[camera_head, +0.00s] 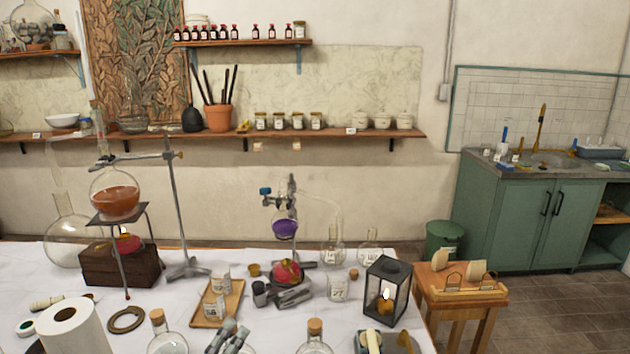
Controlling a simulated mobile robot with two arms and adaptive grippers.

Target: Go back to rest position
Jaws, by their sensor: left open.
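My left gripper (229,334) shows at the bottom edge, a little left of the middle. It is grey and open, with nothing seen between its fingers. It is over the front of the white-covered table (120,308), between two corked flasks, a left one (168,343) and a right one (314,346). Most of its arm is out of the picture. My right gripper is not in view.
Near the gripper are a wooden tray (233,307) with small jars, a paper roll (72,331) and a black lantern (387,290). Farther back stand a flask of orange liquid (115,199) on a tripod and a purple flask (285,229).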

